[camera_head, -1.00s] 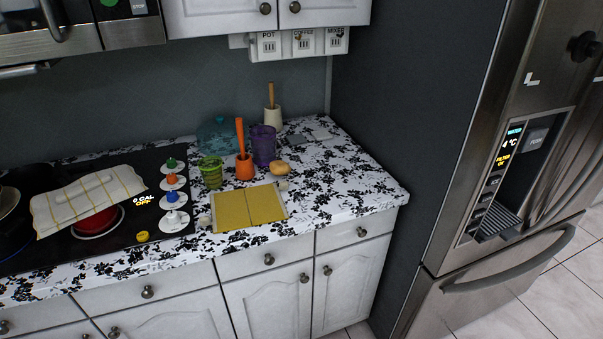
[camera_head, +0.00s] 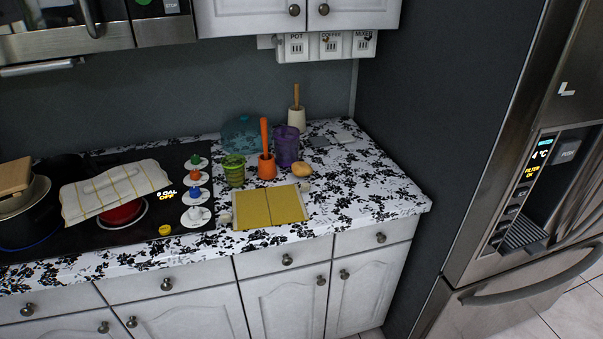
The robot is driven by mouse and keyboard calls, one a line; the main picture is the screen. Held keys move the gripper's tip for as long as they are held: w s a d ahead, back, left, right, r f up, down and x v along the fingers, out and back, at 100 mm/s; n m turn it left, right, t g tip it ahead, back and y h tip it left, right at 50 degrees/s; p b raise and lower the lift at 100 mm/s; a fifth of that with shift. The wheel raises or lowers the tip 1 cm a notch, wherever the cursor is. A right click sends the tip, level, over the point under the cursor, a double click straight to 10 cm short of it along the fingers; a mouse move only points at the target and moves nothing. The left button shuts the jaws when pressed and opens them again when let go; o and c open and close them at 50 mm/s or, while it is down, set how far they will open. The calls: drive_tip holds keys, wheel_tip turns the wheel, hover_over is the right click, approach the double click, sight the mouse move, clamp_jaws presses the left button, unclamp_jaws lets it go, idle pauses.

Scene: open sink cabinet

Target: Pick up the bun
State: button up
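The bun (camera_head: 301,170) is a small, round, golden-tan shape on the black-and-white floral counter. It sits right of the purple cup (camera_head: 286,147) and behind the yellow board (camera_head: 270,207). Nothing covers it from this view. My gripper is not in view.
An orange mortar with a pestle (camera_head: 267,166), a green cup (camera_head: 233,170) and a teal translucent dome (camera_head: 241,134) stand left of the bun. A cooktop with pots and a striped cloth (camera_head: 115,190) lies further left. The counter (camera_head: 375,190) right of the bun is clear; a fridge (camera_head: 520,190) stands beyond.

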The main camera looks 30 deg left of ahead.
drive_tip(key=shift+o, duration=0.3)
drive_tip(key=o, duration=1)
